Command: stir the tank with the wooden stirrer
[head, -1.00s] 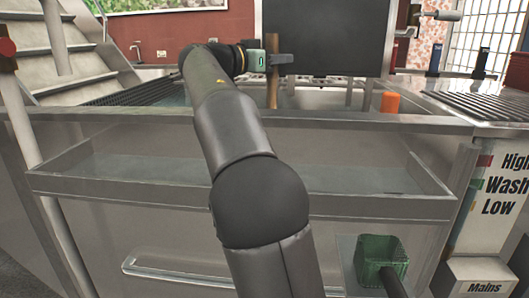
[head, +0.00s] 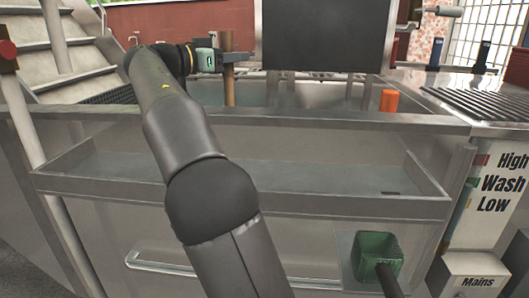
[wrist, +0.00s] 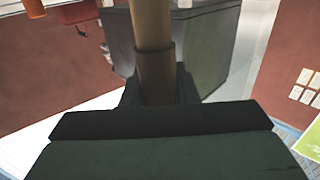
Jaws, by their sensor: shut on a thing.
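My gripper (head: 229,58) is shut on the wooden stirrer (head: 229,92) and holds it upright. The stirrer is a plain brown wooden shaft. It reaches down behind the front rim of the metal tank (head: 330,122), so its lower end is hidden. In the wrist view the stirrer (wrist: 151,25) rises from between the dark jaws, with a darker brown sleeve around it. The liquid in the tank cannot be seen clearly from here.
A dark panel (head: 320,35) stands over the tank to the right of the stirrer. An orange cylinder (head: 389,101) is at the tank's right rim. Metal stairs (head: 60,55) rise at the left. A green box (head: 376,255) is low on the front. A grated surface (head: 490,103) lies at the right.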

